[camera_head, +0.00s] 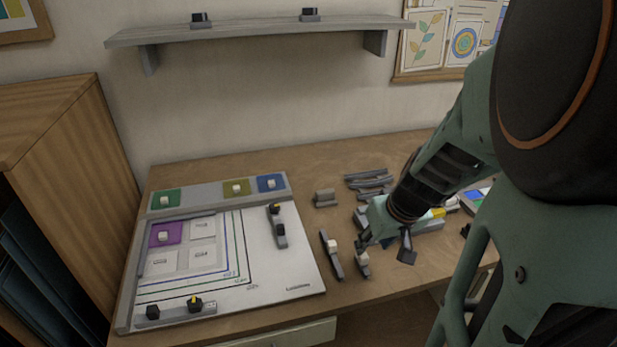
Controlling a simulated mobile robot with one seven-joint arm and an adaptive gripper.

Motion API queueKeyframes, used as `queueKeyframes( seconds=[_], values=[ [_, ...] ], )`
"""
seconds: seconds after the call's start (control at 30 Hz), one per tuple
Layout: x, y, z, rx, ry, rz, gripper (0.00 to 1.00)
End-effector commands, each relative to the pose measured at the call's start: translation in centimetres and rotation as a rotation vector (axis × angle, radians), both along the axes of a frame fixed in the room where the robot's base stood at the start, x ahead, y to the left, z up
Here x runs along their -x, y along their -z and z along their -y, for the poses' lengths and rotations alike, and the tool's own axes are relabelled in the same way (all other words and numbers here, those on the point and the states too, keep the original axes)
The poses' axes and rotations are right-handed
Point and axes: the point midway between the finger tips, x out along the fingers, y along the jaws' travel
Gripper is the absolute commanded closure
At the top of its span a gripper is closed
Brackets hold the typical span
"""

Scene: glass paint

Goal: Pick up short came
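A short dark grey came (363,269) with a pale block on it lies on the table, right of the white board. A longer dark came (332,262), also with a pale block, lies just to its left. My gripper (384,250) is above the table, just behind and right of the short came. Its two dark fingers are spread apart with nothing seen between them. The left finger is close to the back end of the short came; I cannot tell whether they touch.
The board (285,275) holds coloured glass pieces and black-knobbed bars. More grey strips (368,180) and a small grey block (325,197) lie at the back. Grey and coloured items sit partly behind my arm. A shelf (260,30) hangs on the wall.

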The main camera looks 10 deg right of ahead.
Motion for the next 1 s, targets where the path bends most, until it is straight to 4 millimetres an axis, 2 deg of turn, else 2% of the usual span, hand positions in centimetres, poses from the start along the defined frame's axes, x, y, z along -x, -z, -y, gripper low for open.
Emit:
queueKeyframes(
  seconds=[0.23,0.53,0.8,1.0],
  values=[
    [-1.3,3.6,0.0,0.0,0.001,-0.003,0.64],
    [-2.2,5.2,0.1,0.001,-0.001,-0.002,0.64],
    [-3.6,8.3,0.3,0.001,0.0,-0.003,0.64],
    [-4.2,9.4,0.3,0.003,-0.001,-0.001,0.64]
  ],
)
